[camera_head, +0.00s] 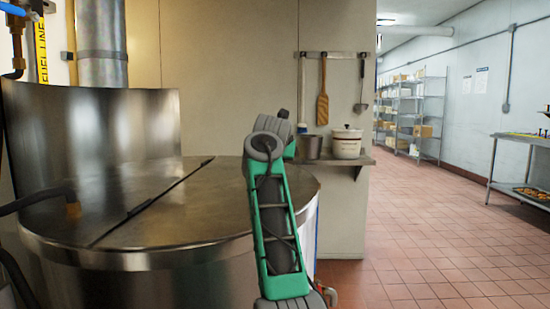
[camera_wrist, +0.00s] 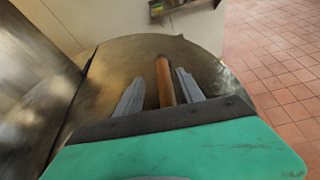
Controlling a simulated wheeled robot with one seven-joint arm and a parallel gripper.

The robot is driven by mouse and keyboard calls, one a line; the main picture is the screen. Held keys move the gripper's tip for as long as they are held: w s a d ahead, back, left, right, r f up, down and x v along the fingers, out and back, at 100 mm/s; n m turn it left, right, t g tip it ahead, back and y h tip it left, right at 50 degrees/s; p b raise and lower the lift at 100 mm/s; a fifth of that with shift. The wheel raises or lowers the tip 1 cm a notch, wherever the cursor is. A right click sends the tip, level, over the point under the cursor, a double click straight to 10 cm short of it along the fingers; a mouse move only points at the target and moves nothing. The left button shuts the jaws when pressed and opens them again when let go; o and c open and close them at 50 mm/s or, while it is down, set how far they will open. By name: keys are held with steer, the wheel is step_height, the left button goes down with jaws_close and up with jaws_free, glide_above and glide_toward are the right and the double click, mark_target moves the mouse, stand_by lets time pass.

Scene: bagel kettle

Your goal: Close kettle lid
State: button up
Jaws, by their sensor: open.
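A large round steel kettle (camera_head: 130,283) stands at the left in the head view. Its flat metal lid (camera_head: 225,200) lies level across the right part of the top, with a dark straight seam along its left edge. In the wrist view the lid (camera_wrist: 130,57) fills the middle, with its rounded edge at the right. My gripper (camera_wrist: 158,83) is open above it, with two grey fingers apart. A brown rod-like handle (camera_wrist: 164,78) shows between them; I cannot tell whether the fingers touch it. My arm hides the fingers in the head view.
A tall curved steel guard (camera_head: 95,140) rises at the kettle's left rear. A wall shelf (camera_head: 360,160) behind the arm holds a pot (camera_head: 346,143) and a metal container (camera_head: 312,147). The tiled floor (camera_head: 430,240) at the right is clear.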

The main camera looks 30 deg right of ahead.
steer(key=shift+s, duration=0.1)
steer(key=b+v, duration=0.2)
steer(key=v, duration=0.5)
steer(key=shift+s+a+r, duration=0.1)
steer(key=shift+s+a, duration=0.1)
steer(key=shift+a, duration=0.05)
steer(key=s+a+r+n+g+y+p, duration=0.25)
steer(key=a+n+p, duration=0.35)
steer(key=n+p, duration=0.45)
steer(key=s+a+r+n+g+y+p, duration=0.1)
steer(key=s+a+r+n+p, duration=0.15)
steer(key=a+n+p, duration=0.6)
steer(key=s+a+f+n+g+y+p, duration=0.1)
steer(key=s+a+f+n+p, duration=0.3)
steer(key=s+n+p, duration=0.3)
steer(key=s+a+f+n+g+y+p, duration=0.1)
steer(key=s+a+f+n+g+p, duration=0.1)
steer(key=s+n+p, duration=0.5)
steer(key=s+a+f+n+g+y+p, duration=0.1)
steer(key=s+a+f+n+p, duration=0.4)
steer(key=s+n, duration=0.5)
step_height(320, 180, down, 2)
steer(key=shift+s+a+f+n+g+p, duration=0.1)
steer(key=shift+s+a+n+g+p, duration=0.3)
steer(key=shift+s+p, duration=0.55)
steer(key=shift+y, duration=0.25)
